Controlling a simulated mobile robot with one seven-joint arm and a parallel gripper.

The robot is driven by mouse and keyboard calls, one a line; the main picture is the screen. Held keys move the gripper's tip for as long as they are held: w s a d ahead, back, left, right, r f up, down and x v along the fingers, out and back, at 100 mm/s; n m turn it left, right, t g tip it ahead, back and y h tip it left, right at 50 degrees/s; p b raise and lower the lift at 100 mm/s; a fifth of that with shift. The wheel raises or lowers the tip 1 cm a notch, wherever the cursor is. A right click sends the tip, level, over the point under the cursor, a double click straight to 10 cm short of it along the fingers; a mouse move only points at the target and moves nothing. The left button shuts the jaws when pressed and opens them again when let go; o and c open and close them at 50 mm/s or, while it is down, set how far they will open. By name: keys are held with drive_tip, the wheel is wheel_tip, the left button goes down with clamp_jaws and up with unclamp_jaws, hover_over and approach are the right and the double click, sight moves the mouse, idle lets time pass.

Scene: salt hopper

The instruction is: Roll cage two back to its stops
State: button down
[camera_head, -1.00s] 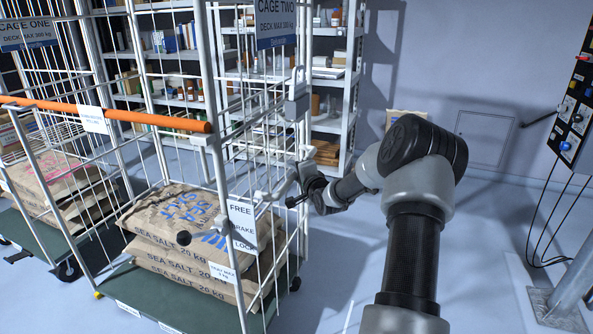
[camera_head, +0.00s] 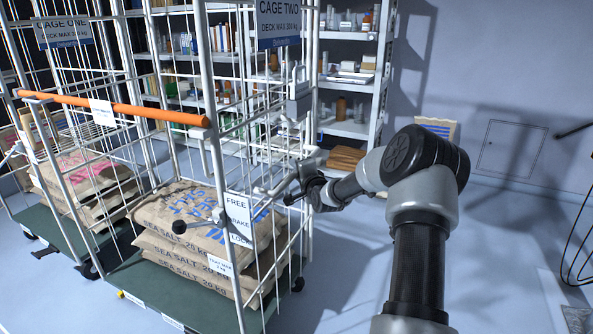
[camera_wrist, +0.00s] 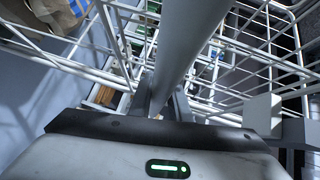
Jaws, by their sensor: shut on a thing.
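Cage two (camera_head: 206,80), a white wire roll cage, stands at centre-left in the head view under its "CAGE TWO" sign (camera_head: 279,20). Several "SEA SALT 20 kg" sacks (camera_head: 190,235) lie stacked on its green deck (camera_head: 135,283). A FREE/BRAKE/LOCK plate (camera_head: 239,221) hangs on its near side, with a black-knobbed lever (camera_head: 180,227) beside it; I cannot tell its setting. My gripper (camera_head: 312,187) is at the cage's right side. In the wrist view my gripper (camera_wrist: 160,102) is shut on a grey bar (camera_wrist: 189,45) of the cage. The stops are not identifiable.
Cage one (camera_head: 30,150) stands close on the left, loaded with sacks. An orange bar (camera_head: 150,112) runs across the near side. Loaded shelves (camera_head: 352,128) stand behind. Blue-grey floor (camera_head: 345,270) is open right of cage two.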

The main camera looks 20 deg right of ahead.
drive_tip(key=shift+r, duration=0.35)
drive_tip(key=c, duration=1.7)
unclamp_jaws()
drive_tip(key=shift+r, duration=0.1)
drive_tip(key=shift+o, duration=0.3)
drive_tip(key=shift+s, duration=0.15)
drive_tip(key=s+a+r+p, duration=0.1)
drive_tip(key=s+r+p, duration=0.1)
drive_tip(key=s, duration=1.5)
drive_tip(key=shift+a+p, duration=0.25)
drive_tip(key=shift+p, duration=0.2)
